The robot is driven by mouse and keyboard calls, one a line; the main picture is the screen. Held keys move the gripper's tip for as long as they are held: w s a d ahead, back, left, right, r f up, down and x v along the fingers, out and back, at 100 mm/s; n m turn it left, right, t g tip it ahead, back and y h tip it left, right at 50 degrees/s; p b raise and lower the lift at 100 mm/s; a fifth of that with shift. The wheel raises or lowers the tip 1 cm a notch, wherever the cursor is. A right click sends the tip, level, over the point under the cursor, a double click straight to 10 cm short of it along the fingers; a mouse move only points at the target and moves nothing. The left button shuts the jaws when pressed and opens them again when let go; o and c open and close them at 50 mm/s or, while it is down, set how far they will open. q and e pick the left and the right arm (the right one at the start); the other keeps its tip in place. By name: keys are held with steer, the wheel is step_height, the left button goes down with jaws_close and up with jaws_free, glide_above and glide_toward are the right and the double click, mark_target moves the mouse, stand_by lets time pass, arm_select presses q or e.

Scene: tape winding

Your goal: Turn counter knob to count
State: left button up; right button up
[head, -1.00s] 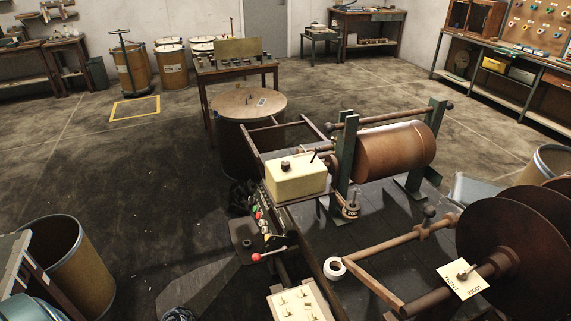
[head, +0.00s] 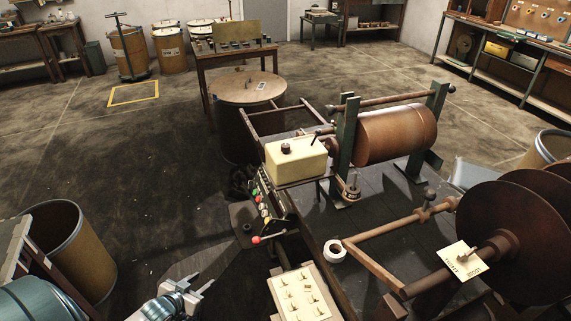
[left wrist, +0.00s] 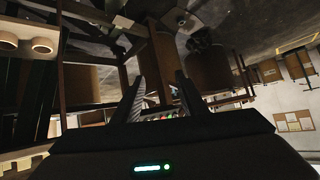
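A cream box (head: 296,160) with a dark round knob (head: 286,148) and a thin lever on top stands near the middle of the head view, left of the brown drum. I cannot read any count on it. My left gripper (head: 203,287) is low in the head view, in front of and left of the box, well apart from it. Its fingers are spread and empty, as the left wrist view (left wrist: 160,95) also shows. My right gripper is not in view.
A control panel with coloured buttons (head: 265,212) and a red-tipped lever (head: 256,240) lies between my left gripper and the box. A pale switch box (head: 300,293), a white tape roll (head: 335,251) and large brown discs (head: 510,235) are to the right. An open barrel (head: 75,245) stands left.

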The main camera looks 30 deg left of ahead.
arm_select(q)
steer(key=w+d+r+m+t+h, duration=0.1)
steer(key=w+d+r+t, duration=0.15)
steer(key=r, duration=0.85)
steer(key=w+d+r+t+h, duration=0.15)
steer(key=w+r, duration=0.25)
steer(key=r, duration=0.7)
steer(key=w+d+r+m+t+h, duration=0.15)
steer(key=w+r, duration=0.25)
steer(key=r, duration=0.6)
steer(key=s+d+r+m+h, duration=0.1)
steer(key=d+r, duration=0.2)
steer(key=r, duration=0.3)
steer(key=s+d+r+m+t+h, duration=0.1)
steer(key=d+r+h, duration=0.1)
steer(key=d+r, duration=0.2)
step_height(320, 180, up, 3)
steer(key=shift+d+r+h, duration=0.1)
steer(key=shift+d+h, duration=0.2)
steer(key=shift+w, duration=0.1)
glide_toward(282, 148)
steer(key=p+x, duration=0.4)
steer(key=x, duration=0.5)
steer(key=shift+w, duration=0.2)
steer(key=shift+p+x, duration=0.35)
steer(key=shift+x, duration=0.6)
